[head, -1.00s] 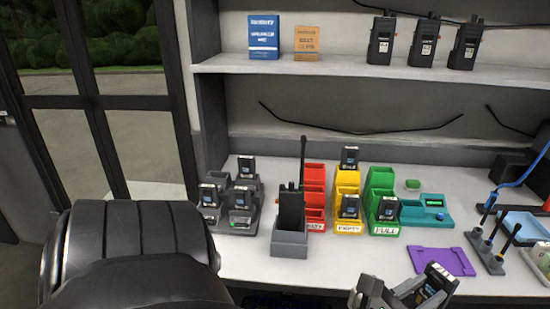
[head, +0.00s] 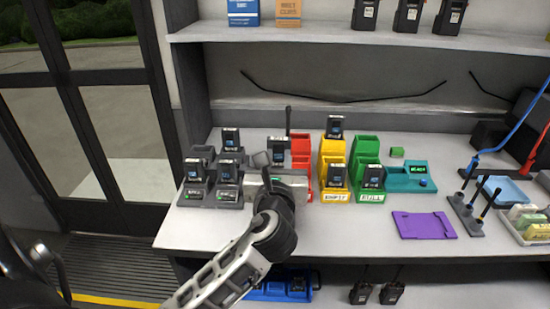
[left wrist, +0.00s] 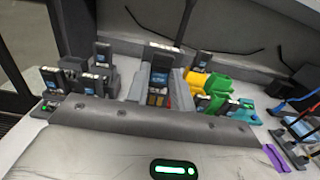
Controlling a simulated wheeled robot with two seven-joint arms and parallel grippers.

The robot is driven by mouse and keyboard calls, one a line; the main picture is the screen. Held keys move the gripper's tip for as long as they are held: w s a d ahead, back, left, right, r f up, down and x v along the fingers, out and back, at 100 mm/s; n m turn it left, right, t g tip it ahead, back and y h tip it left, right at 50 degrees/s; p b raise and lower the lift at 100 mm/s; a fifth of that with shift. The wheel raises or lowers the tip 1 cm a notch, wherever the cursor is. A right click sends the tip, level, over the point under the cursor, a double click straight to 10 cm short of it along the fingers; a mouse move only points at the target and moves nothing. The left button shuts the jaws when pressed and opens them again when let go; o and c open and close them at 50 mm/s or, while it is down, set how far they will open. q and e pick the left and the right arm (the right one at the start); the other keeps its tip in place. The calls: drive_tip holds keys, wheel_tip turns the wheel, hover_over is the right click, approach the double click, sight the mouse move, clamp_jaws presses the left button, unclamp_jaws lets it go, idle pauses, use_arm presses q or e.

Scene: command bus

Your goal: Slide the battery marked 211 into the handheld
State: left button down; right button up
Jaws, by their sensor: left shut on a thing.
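My left gripper (head: 270,162) is shut on a dark battery (head: 279,150) with a blue-and-white label, in front of the handheld. The handheld (head: 288,118) shows only its antenna clearly in the head view; my gripper and the battery hide its body and grey stand. In the left wrist view the battery (left wrist: 159,74) is upright at the centre, with gold contacts low on its face. The handheld's antenna (left wrist: 185,22) rises behind it. I cannot read the number or tell whether the battery touches the handheld. My right gripper is not in view.
A grey charger (head: 215,195) with several batteries stands left of the handheld.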

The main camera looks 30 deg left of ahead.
use_arm(q)
drive_tip(key=shift+a+f+b, duration=0.15)
drive_tip(key=shift+f+b, duration=0.35)
drive_tip(key=shift+b, duration=0.1)
drive_tip(key=shift+f+b, duration=0.55)
drive_tip(key=shift+b, duration=0.2)
wheel_tip(320, 180, down, 7)
drive_tip(key=b, duration=0.7)
drive_tip(key=shift+r, duration=0.15)
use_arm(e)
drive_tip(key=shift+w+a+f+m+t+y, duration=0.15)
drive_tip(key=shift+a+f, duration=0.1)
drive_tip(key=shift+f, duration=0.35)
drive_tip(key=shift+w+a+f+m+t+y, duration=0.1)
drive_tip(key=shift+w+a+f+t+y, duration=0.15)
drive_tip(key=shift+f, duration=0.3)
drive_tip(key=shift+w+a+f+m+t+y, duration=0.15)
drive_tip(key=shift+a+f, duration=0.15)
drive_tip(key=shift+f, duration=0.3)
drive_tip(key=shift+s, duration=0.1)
use_arm(q)
drive_tip(key=shift+f, duration=0.4)
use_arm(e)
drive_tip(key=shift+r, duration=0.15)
use_arm(q)
drive_tip(key=c, duration=1.1)
unclamp_jaws()
drive_tip(key=shift+c, duration=0.2)
